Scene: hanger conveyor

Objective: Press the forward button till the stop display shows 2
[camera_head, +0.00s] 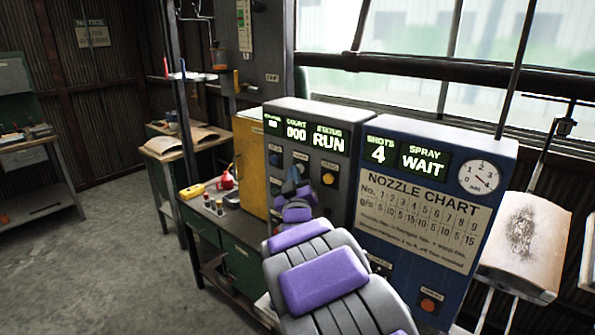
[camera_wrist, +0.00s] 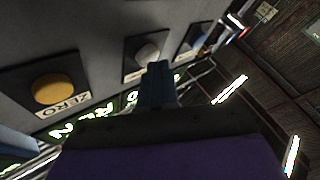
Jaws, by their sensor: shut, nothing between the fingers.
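The grey control box (camera_head: 340,200) stands at the back middle. Its small leftmost display (camera_head: 272,123) is lit, but I cannot read its value or label clearly. The count display (camera_head: 296,129) shows 000 and the status display (camera_head: 328,139) shows RUN. In the wrist view a pale round button (camera_wrist: 147,52) is right by the blue fingertips of my gripper (camera_wrist: 158,68). I cannot tell whether they touch. My gripper is shut and empty, and in the head view it is at the box's front (camera_head: 294,180). The button labels there are too small to read.
A yellow button (camera_wrist: 52,90) marked ZERO and a blue button (camera_wrist: 197,35) flank the pale one. A blue box (camera_head: 430,270) with a nozzle chart stands to the right, showing 4 shots and WAIT. A bench (camera_head: 235,250) with small items is at left.

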